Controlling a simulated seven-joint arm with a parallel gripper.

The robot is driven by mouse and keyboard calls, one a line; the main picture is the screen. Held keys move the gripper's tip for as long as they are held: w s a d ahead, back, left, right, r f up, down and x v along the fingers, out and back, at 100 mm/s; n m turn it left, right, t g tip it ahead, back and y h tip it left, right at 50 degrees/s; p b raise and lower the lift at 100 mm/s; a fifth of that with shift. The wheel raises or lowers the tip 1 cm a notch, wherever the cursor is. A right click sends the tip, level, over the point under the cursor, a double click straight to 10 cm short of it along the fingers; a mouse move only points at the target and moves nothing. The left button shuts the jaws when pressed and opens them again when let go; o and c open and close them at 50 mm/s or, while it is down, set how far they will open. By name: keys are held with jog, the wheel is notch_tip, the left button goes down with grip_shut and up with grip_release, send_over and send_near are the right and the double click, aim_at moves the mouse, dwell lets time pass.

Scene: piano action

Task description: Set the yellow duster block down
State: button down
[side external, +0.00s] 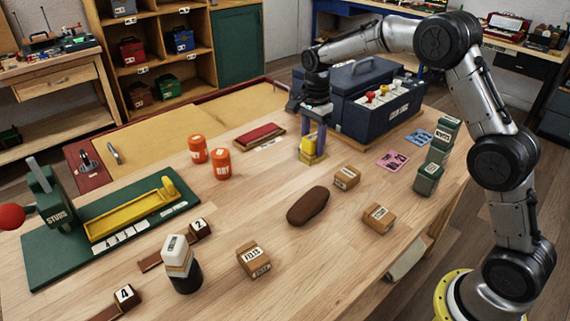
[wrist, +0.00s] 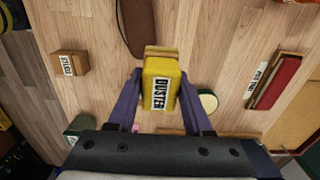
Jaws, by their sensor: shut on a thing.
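The yellow duster block (side external: 308,152) is upright between the fingers of my gripper (side external: 313,138), over the wooden bench right of the red-topped pad. In the wrist view the yellow block (wrist: 160,84) has a white label reading DUSTER and a tan wooden edge at its far end. The purple fingers of my gripper (wrist: 160,78) press on both its sides. The block's underside is hidden, so I cannot tell whether it touches the bench.
A brown oblong (side external: 308,205) and small labelled boxes (side external: 347,177) lie in front. The red-topped pad (side external: 259,135) is at left and a dark blue toolbox (side external: 375,120) behind. Orange canisters (side external: 221,164) stand further left. Bare wood lies between the block and the brown oblong.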

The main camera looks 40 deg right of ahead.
jog(key=shift+w+d+f, duration=0.15)
jog(key=shift+w+f, duration=1.35)
jog(key=shift+w, duration=0.45)
jog(key=shift+w+d+f, duration=0.15)
jog(key=shift+w+f, duration=1.35)
jog(key=shift+w, duration=0.45)
jog(key=shift+w+d+f, duration=0.15)
jog(key=shift+w+f, duration=1.35)
jog(key=shift+w, duration=0.45)
jog(key=shift+f, duration=1.5)
jog(key=shift+f, duration=0.1)
jog(key=shift+c, duration=1.6)
grip_release()
jog(key=shift+f, duration=0.1)
notch_tip(320, 180, up, 12)
jog(key=shift+r, duration=0.25)
